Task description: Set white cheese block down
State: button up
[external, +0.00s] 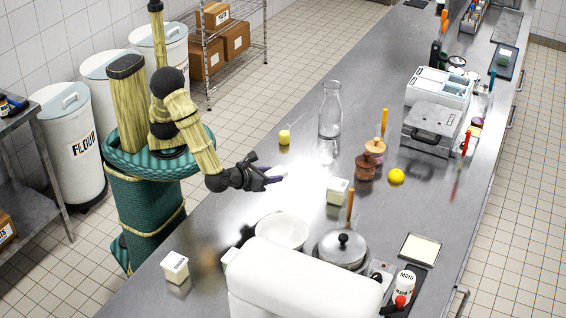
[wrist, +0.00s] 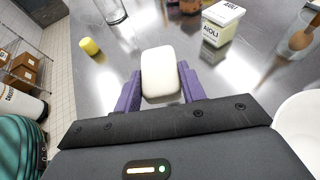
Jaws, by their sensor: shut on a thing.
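The white cheese block (wrist: 160,74) is a rounded white piece between the two purple fingers of my gripper (wrist: 162,92) in the wrist view. My gripper is shut on it. In the external view my gripper (external: 272,178) is over the near-left part of the steel counter (external: 225,222), and the block is hard to make out there against the bright glare. I cannot tell whether the block touches the counter.
An aioli tub (external: 338,191) stands right of my gripper, and a white bowl (external: 281,231) is nearer the camera. A yellow piece (external: 284,137) and a glass bottle (external: 330,110) stand beyond. A lidded pot (external: 342,249) is near the bowl. Counter around the gripper is clear.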

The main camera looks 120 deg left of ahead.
send_over(270, 201)
notch_tip(270, 201, down, 5)
jog(key=shift+a+r, duration=0.1)
jog(key=shift+r, duration=0.1)
jog(key=shift+f, duration=1.85)
jog(key=shift+f, duration=0.15)
jog(key=o, duration=1)
